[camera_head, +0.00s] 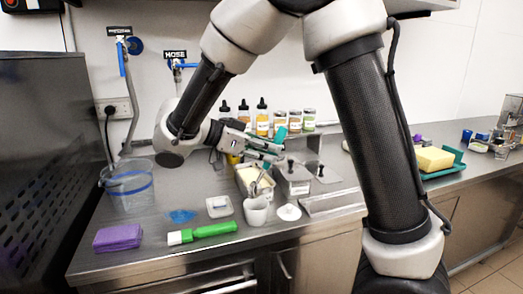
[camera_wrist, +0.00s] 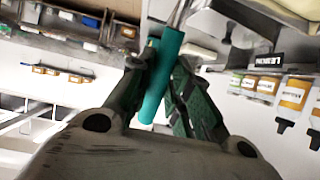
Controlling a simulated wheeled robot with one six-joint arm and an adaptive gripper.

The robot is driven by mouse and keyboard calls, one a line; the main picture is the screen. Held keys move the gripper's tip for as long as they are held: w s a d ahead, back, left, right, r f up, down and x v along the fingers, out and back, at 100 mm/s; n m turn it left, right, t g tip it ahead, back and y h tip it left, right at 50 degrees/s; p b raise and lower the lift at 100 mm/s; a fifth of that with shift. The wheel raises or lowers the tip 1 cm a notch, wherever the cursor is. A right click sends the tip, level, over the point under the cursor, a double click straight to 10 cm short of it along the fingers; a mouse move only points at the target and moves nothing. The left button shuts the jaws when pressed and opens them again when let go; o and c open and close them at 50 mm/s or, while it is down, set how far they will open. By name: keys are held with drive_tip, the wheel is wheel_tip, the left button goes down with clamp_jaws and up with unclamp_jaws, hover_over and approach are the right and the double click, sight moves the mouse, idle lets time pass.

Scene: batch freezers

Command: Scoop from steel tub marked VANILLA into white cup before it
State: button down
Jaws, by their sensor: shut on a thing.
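My gripper (camera_head: 268,151) is shut on the teal handle (camera_wrist: 160,75) of a utensil; the handle's upper end shows in the head view (camera_head: 281,135). A metal shaft (camera_wrist: 179,14) runs on from the handle in the wrist view. An open steel tub (camera_head: 243,189) with pale yellow contents stands below my gripper. A slim metal piece slants at the tub's front right; I cannot tell whether it is the held utensil's end. The white cup (camera_head: 256,213) stands upright just before the tub. Its inside is not clear. No VANILLA marking is readable.
Lidded steel tubs (camera_head: 293,180) stand right of the open tub. A round white piece (camera_head: 289,212) lies right of the cup. A green-handled tool (camera_head: 203,233), small white container (camera_head: 220,206) and purple block (camera_head: 118,237) lie left. Bottles (camera_head: 262,118) line the back.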

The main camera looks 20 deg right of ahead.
drive_tip(key=d+f+y, duration=0.5)
drive_tip(key=d+y, duration=0.3)
drive_tip(key=y, duration=0.3)
drive_tip(key=shift+w+g+y, duration=0.15)
drive_tip(key=shift+g+y, duration=0.15)
